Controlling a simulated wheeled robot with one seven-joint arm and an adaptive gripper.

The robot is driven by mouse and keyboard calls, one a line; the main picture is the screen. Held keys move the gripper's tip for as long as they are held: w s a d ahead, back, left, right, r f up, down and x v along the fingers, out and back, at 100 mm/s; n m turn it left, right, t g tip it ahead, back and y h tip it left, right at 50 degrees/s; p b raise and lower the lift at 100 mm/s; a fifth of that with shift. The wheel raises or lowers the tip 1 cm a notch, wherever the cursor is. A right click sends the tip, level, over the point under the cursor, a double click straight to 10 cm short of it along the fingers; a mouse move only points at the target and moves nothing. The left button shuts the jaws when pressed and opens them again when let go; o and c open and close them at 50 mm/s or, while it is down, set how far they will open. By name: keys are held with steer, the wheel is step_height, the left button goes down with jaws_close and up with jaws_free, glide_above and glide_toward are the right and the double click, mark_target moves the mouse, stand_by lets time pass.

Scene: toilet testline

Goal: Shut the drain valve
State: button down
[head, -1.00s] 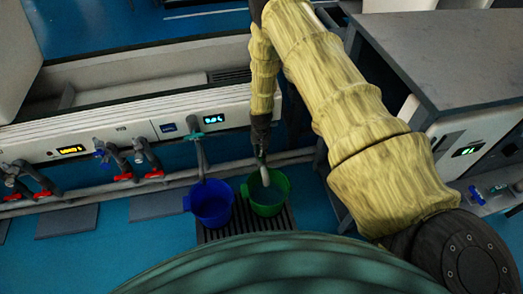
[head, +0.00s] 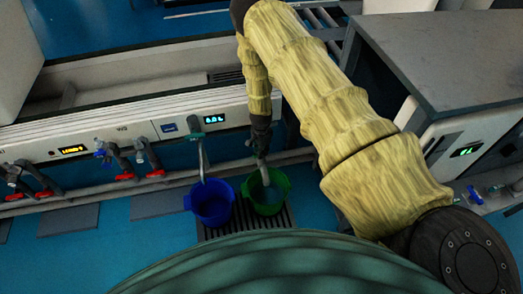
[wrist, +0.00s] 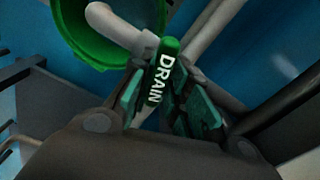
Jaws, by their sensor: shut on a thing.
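The drain valve's green handle (wrist: 166,58), lettered DRAIN in white, stands between the two green finger pads of my gripper (wrist: 165,92) in the wrist view. The gripper is shut on it. A grey pipe (wrist: 113,24) bends beside the handle toward the green bucket. In the head view my gripper (head: 260,148) points down just above the green bucket (head: 269,209). There the handle is hidden by the gripper, and I cannot tell its exact angle.
A blue bucket (head: 213,219) stands left of the green one on a dark grate (head: 292,217). Several red-handled valves (head: 124,177) line the left. A grey-topped cabinet (head: 440,50) stands close on the right of my arm. Blue floor is open at lower left.

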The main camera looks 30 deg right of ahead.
steer(key=shift+d+m, duration=0.15)
steer(key=shift+m, duration=1.55)
steer(key=c, duration=1.4)
jaws_free()
steer(key=shift+o, duration=0.2)
steer(key=shift+r, duration=0.1)
steer(key=shift+r, duration=0.25)
step_height(320, 180, up, 11)
steer(key=shift+r, duration=0.15)
